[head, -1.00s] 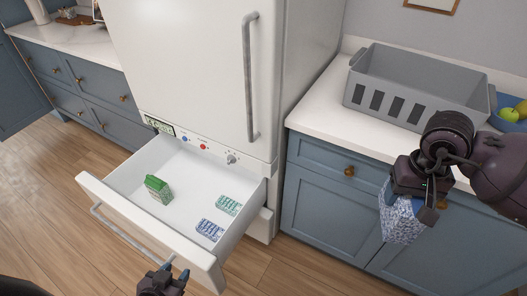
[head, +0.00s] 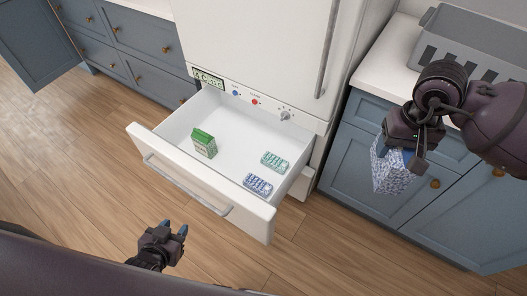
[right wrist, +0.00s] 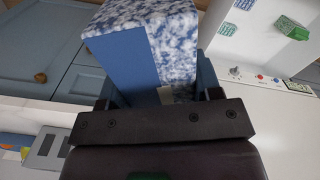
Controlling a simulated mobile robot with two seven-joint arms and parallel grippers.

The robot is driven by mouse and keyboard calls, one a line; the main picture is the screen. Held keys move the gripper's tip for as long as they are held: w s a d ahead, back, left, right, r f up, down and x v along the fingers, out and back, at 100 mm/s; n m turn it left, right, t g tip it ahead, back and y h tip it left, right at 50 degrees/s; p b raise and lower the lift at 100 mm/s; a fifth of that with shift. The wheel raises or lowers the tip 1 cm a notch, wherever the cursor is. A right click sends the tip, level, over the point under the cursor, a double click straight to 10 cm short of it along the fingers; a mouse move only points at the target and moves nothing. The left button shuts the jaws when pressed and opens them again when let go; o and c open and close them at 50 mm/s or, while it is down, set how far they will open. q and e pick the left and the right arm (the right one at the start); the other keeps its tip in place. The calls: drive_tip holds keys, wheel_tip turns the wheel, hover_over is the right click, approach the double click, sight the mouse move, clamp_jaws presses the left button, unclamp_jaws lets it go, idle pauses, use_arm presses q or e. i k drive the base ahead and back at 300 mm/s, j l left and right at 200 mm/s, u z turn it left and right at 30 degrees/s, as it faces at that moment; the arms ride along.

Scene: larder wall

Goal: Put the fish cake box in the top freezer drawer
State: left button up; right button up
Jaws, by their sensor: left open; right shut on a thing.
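A box speckled blue and white, with a plain blue side (head: 386,172), hangs in my right gripper (head: 404,152) in front of the blue cabinet; no label on it is readable. In the right wrist view the box (right wrist: 172,55) sits between the fingers. The freezer drawer (head: 250,220) is pulled out, left of the held box. A green box (head: 204,143) stands inside, with a pale green pack (head: 275,161) and a blue pack (head: 258,184) lying flat. My left gripper (head: 176,230) is open and empty, in front of the drawer and apart from its handle.
The white fridge door (head: 250,45) above the drawer is shut. A grey slotted crate (head: 470,50) stands on the counter at right. The drawer's middle floor is bare. Wooden floor (head: 70,160) lies clear at left.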

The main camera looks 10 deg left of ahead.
sight(229, 166)
drive_tip(key=j+u, duration=0.2)
drive_tip(key=j, duration=0.55)
drive_tip(key=j+u, duration=0.1)
drive_tip(key=j, duration=0.2)
drive_tip(key=i+j, duration=0.1)
drive_tip(key=j, duration=0.15)
drive_tip(key=i, duration=0.3)
drive_tip(key=j+u, duration=0.05)
